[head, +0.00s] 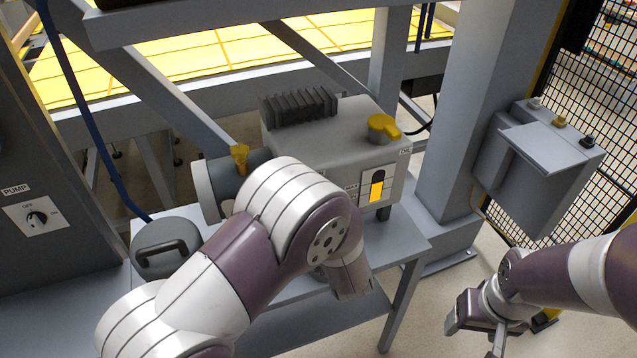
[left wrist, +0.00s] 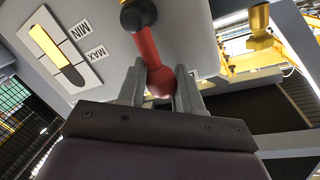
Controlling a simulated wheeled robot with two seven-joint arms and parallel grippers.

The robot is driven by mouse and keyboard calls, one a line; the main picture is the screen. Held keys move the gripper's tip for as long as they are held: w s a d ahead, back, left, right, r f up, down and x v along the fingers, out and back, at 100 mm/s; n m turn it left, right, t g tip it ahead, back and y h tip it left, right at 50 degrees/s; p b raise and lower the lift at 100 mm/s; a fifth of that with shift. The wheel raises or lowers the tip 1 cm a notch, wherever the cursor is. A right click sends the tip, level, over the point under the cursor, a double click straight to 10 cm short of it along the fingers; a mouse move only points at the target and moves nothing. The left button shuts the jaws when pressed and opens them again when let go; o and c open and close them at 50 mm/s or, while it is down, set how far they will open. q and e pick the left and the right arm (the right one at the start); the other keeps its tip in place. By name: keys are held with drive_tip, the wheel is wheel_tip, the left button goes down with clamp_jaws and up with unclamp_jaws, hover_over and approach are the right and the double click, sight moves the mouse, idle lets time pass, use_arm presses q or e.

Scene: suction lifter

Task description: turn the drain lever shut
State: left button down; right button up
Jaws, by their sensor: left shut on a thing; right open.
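The drain lever (left wrist: 150,50) is a red handle with a rounded end and a dark pivot, set on the grey pump unit's face, in the left wrist view. My left gripper (left wrist: 160,78) has its two fingers on either side of the red handle near its rounded end and is shut on it. In the head view my left arm hides the lever and the left fingers. The grey pump unit (head: 335,140) carries a yellow-filled level gauge (head: 376,187), marked MIN and MAX in the left wrist view (left wrist: 65,55). My right gripper (head: 472,318) is open and empty, low at the right.
A yellow cap (head: 383,128) sits on top of the unit. A grey box with buttons (head: 540,165) is on the post to the right. A PUMP switch (head: 38,217) is on the left cabinet. A round dark lid with a handle (head: 165,245) is left of my left arm.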

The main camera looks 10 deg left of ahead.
use_arm(q)
drive_tip(key=shift+f, duration=0.2)
drive_tip(key=c, duration=0.8)
unclamp_jaws()
drive_tip(key=b+v, duration=0.1)
drive_tip(key=v, duration=1.1)
drive_tip(key=shift+s+d+r+b, duration=0.1)
drive_tip(key=shift+s+r+b, duration=0.1)
drive_tip(key=shift+s+b, duration=0.1)
